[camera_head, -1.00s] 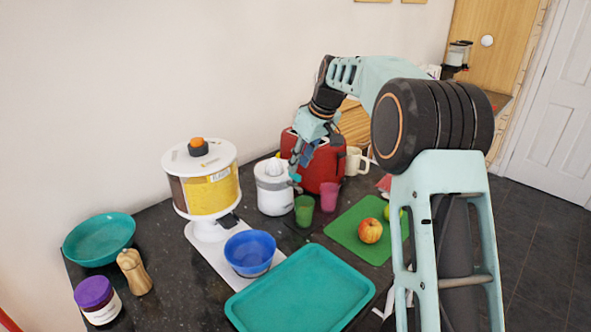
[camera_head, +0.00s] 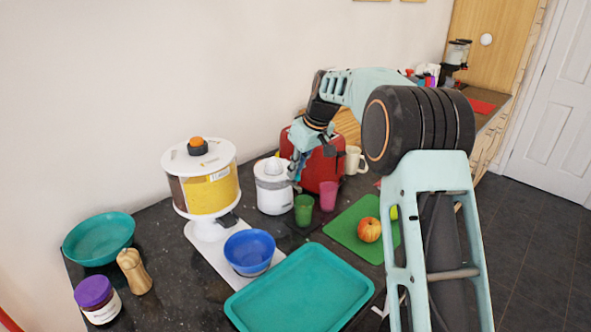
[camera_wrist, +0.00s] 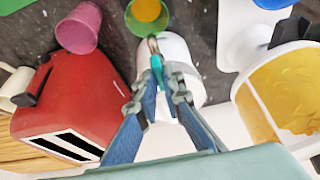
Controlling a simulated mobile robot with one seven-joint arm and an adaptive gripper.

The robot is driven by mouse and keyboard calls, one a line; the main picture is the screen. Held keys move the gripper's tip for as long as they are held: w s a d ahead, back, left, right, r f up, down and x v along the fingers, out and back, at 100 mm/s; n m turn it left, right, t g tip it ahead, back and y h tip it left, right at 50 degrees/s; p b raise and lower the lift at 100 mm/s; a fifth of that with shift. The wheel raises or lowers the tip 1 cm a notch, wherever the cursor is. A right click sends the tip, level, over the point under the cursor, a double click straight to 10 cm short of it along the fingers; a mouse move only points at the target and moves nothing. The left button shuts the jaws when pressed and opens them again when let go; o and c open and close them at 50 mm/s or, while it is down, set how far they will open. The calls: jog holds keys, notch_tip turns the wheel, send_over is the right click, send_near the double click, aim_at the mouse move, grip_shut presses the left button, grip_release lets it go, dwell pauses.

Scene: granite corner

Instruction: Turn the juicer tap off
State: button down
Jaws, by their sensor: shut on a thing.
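The white juicer (camera_head: 272,197) with a grey band and a domed top stands on the dark counter against the wall. In the wrist view its white body (camera_wrist: 183,58) is partly hidden behind my fingers. My gripper (camera_head: 296,176) is at the juicer's right side; it also shows in the wrist view (camera_wrist: 158,75). Its fingers are shut on the juicer tap (camera_wrist: 153,46), a small metallic spout with a teal part between the fingertips. The tap's exact angle is hard to tell. A green cup (camera_head: 304,210) stands just below and in front of the tap, with something yellow-orange inside (camera_wrist: 147,10).
A red toaster (camera_head: 325,168) is close behind my gripper, with a pink cup (camera_head: 328,196) in front. A white-and-yellow dispenser (camera_head: 208,190) stands left of the juicer.

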jog(key=shift+m, duration=0.3)
jog(key=m, duration=0.1)
jog(key=m+h, duration=0.1)
jog(key=m, duration=0.1)
jog(key=shift+s+a+m+t, duration=0.1)
jog(key=shift+a+m+t, duration=0.1)
jog(key=shift+m+t, duration=0.15)
jog(key=m+h, duration=0.1)
jog(key=m, duration=0.1)
jog(key=m+h+p, duration=0.1)
jog(key=m, duration=0.1)
jog(key=shift+a+r+m+t, duration=0.1)
jog(key=shift+a+m+t, duration=0.05)
jog(key=shift+m+t, duration=0.15)
jog(key=m+h+p, duration=0.2)
jog(key=m, duration=0.2)
jog(key=shift+m, duration=0.25)
jog(key=shift+a+m+g+h+p, duration=0.1)
jog(key=shift+m+g+h+p, duration=0.25)
jog(key=shift+m+p, duration=0.55)
jog(key=shift+a+m+g+h+p, duration=0.15)
jog(key=shift+m+h+p, duration=0.25)
jog(key=shift+m, duration=0.9)
jog(key=shift+d+g, duration=0.15)
jog(key=shift+g, duration=0.1)
jog(key=c, duration=2.1)
grip_release()
